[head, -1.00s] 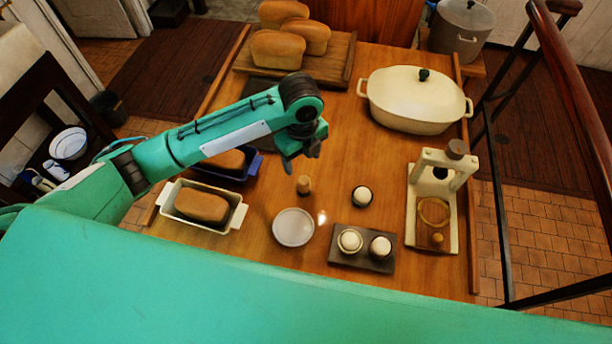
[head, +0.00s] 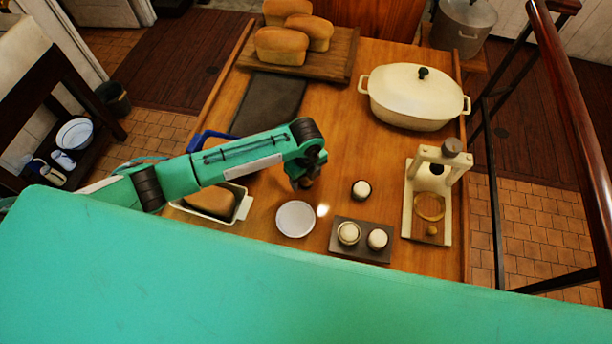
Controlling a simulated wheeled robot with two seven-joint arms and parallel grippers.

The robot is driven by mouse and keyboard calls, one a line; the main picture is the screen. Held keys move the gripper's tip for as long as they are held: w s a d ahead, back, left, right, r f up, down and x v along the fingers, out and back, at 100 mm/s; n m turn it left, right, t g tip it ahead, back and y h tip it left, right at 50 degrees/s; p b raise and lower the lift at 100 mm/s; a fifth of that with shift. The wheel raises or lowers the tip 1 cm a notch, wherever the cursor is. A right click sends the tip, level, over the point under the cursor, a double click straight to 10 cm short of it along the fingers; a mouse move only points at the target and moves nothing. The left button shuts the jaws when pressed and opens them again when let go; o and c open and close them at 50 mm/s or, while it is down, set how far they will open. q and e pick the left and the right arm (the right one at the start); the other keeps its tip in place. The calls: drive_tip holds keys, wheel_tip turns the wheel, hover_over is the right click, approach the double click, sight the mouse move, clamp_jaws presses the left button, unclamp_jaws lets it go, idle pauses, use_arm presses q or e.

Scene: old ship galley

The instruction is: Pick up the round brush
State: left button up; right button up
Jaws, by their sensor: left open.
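A small wooden upright piece (head: 307,183), which looks like the round brush, stands on the wooden table (head: 345,120) just behind a white dish. My left gripper (head: 303,177) points down right at it, open, and hides much of it. I cannot tell whether the fingers are around it or only above and in front of it. My right gripper is not in view.
Close by are a white dish (head: 295,219), a small dark cup with a white top (head: 361,190) and a dark tray (head: 360,254) with two cups. A cream press (head: 428,200) and a lidded pot (head: 415,98) stand right. Loaf tins (head: 243,208) lie under my arm.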

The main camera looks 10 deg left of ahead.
use_arm(q)
drive_tip(key=shift+f, duration=0.2)
drive_tip(key=c, duration=1.1)
drive_tip(key=shift+r, duration=0.15)
drive_tip(key=shift+r+b, duration=0.3)
drive_tip(key=shift+r, duration=0.2)
wheel_tip(320, 180, up, 19)
drive_tip(key=b, duration=0.4)
drive_tip(key=shift+f, duration=0.1)
